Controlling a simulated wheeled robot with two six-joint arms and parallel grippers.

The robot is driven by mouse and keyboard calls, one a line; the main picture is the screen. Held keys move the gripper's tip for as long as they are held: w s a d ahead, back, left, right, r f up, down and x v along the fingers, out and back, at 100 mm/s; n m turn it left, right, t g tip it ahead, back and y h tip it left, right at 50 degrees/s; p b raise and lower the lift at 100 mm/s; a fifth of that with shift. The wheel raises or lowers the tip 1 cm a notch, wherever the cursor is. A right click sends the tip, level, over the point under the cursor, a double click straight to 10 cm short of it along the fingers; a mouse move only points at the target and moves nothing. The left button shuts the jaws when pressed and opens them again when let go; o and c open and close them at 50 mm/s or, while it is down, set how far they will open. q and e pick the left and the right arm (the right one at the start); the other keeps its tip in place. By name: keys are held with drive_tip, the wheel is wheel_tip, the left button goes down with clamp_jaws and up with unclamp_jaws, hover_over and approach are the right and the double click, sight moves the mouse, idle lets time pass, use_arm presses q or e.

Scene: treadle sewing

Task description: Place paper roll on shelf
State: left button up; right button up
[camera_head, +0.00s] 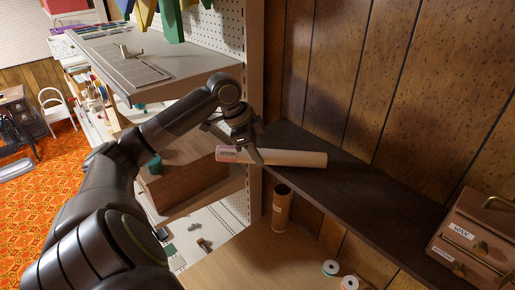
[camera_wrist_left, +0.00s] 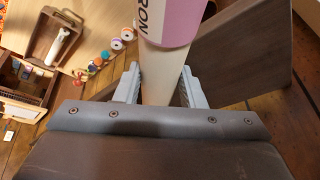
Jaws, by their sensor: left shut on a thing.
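The paper roll (camera_head: 298,158) is a long cream tube with a pink and white label at its left end. My left gripper (camera_head: 250,150) is shut on it near the labelled end and holds it lying nearly level. In the left wrist view the roll (camera_wrist_left: 157,62) runs between both fingers of the gripper (camera_wrist_left: 160,88). The dark brown shelf (camera_head: 345,187) runs along the panelled wall. In the head view the roll overlaps the shelf's left end; I cannot tell whether they touch. My right gripper is not in view.
A brown open tube (camera_head: 281,207) stands upright on the lower wooden surface (camera_head: 245,262). A small drawer cabinet (camera_head: 480,235) is at the shelf's right end. Two spools (camera_head: 330,268) (camera_head: 349,283) sit at the bottom. A pegboard edge (camera_head: 255,60) rises left of the shelf. The shelf's middle is clear.

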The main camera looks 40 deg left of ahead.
use_arm(q)
drive_tip(key=o, duration=1.1)
drive_tip(key=shift+c, duration=0.2)
drive_tip(key=shift+s+a+r+b, duration=0.1)
drive_tip(key=shift+a+r+b, duration=0.05)
drive_tip(key=shift+r+b, duration=0.2)
drive_tip(key=b+v, duration=0.4)
drive_tip(key=v, duration=0.7)
